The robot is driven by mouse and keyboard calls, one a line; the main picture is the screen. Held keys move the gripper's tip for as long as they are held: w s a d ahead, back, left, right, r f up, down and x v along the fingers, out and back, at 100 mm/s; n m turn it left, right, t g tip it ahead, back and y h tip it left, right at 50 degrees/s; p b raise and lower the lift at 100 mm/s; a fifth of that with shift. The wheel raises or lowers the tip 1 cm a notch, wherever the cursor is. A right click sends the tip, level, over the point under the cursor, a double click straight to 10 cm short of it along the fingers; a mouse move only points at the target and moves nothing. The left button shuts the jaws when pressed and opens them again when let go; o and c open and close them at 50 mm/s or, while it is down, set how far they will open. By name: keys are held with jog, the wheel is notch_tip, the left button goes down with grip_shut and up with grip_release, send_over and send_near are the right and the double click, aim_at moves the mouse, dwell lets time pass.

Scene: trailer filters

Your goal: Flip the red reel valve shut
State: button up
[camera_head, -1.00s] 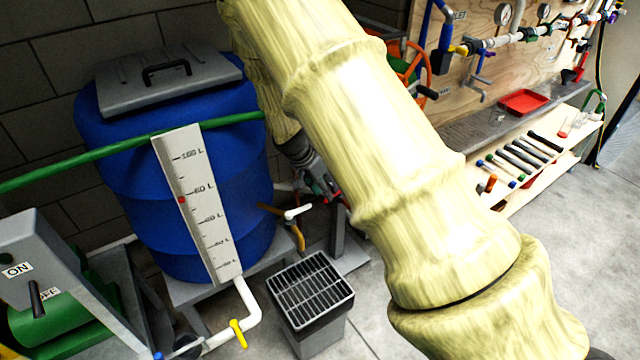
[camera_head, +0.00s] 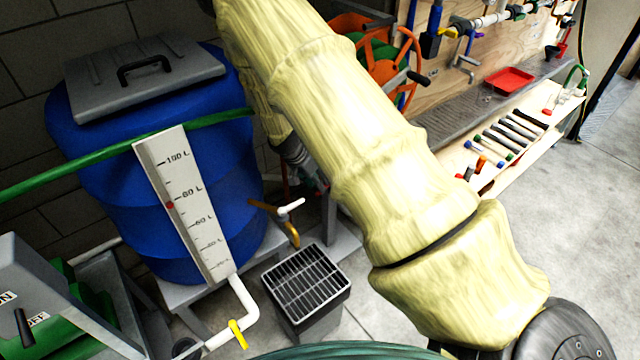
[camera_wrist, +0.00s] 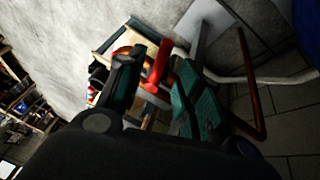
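In the wrist view a red lever handle (camera_wrist: 159,66), which looks like the red reel valve, stands between the two fingers of my gripper (camera_wrist: 160,88). The fingers are apart, with green pads, and I see no clear contact with the lever. The lever's lower end and valve body are partly hidden by the fingers and the dark wrist. In the head view my gripper (camera_head: 316,179) is mostly hidden behind my pale-sleeved arm, low between the blue barrel and the reel. The orange hose reel (camera_head: 385,65) with green hose is partly covered by my arm. The red valve cannot be made out there.
The blue barrel (camera_head: 95,165) stands at left with a white-handled tap (camera_head: 290,208). A grated drain box (camera_head: 305,285) is on the floor below. A red-brown pipe (camera_wrist: 250,105) runs beside my right finger. A tool shelf (camera_head: 530,165) stands at right; floor beyond it is clear.

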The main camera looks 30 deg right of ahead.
jog(key=shift+x, duration=1.5)
grip_shut()
